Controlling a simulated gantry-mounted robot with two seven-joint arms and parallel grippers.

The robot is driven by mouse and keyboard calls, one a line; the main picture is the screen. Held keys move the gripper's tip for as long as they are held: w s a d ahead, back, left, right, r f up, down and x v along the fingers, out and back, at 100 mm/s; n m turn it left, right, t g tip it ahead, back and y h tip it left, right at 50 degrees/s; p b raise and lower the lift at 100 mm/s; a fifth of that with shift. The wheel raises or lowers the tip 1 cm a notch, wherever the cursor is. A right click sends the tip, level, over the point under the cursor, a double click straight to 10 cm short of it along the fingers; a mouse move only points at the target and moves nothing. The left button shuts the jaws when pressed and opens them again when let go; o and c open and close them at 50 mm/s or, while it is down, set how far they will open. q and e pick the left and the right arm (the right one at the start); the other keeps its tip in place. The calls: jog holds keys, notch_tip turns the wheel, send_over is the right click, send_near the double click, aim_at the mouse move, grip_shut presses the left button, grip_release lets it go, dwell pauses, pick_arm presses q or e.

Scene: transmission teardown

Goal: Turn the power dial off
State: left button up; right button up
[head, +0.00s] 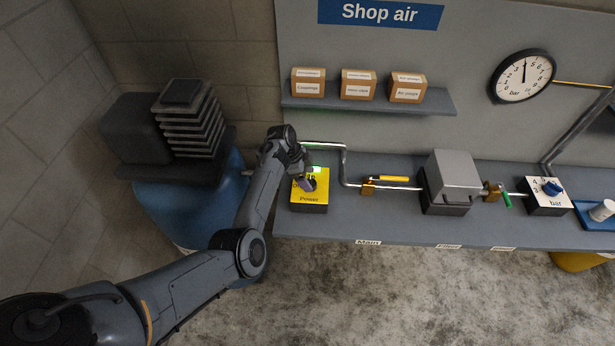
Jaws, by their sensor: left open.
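The yellow power box (309,200), labelled "Power", sits at the left end of the grey bench. A small green light glows at its back edge. My left gripper (306,183) is over the top of the box, at the dial. The fingers cover most of the dial, so its pointer position is hidden. The left gripper is open; I cannot tell whether its fingers touch the dial. My right gripper is not in view.
A pipe runs right from the box past a yellow-handled valve (393,179), a grey metal block (452,180) and a bar regulator dial (551,189). A shelf (368,105) with small cartons and a pressure gauge (522,76) are above. A blue compressor tank (185,208) stands left.

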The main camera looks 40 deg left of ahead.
pick_arm(q)
jog(key=shift+f, duration=0.1)
jog(key=shift+c, duration=0.2)
jog(key=c, duration=1)
